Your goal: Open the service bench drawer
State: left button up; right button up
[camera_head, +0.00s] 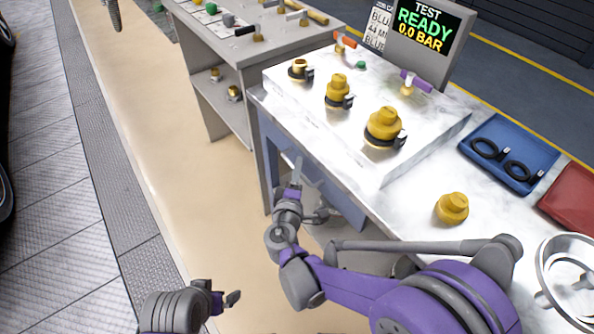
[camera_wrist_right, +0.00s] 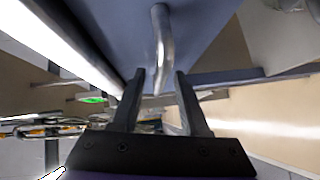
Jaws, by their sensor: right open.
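The service bench (camera_head: 440,170) has a white top, and a blue drawer front (camera_head: 335,195) shows below its edge. In the right wrist view the drawer front (camera_wrist_right: 105,35) fills the upper middle, with a curved silver handle (camera_wrist_right: 160,40) on it. My right gripper (camera_head: 306,174) is at the drawer front. Its two fingers (camera_wrist_right: 158,76) are open, and the handle's near end shows between them in the picture. I cannot tell whether either finger touches it. The drawer looks shut. My left gripper (camera_head: 222,297) is low on the left, away from the bench; its opening is unclear.
Brass fittings (camera_head: 384,125) stand on a white block on the bench. A loose brass cap (camera_head: 452,208), a blue tray (camera_head: 495,133) with black rings and a red tray (camera_head: 575,200) are to the right. A grey side table (camera_head: 245,50) stands beyond.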

jog(key=shift+w, duration=0.1)
grip_shut()
dwell(1.4)
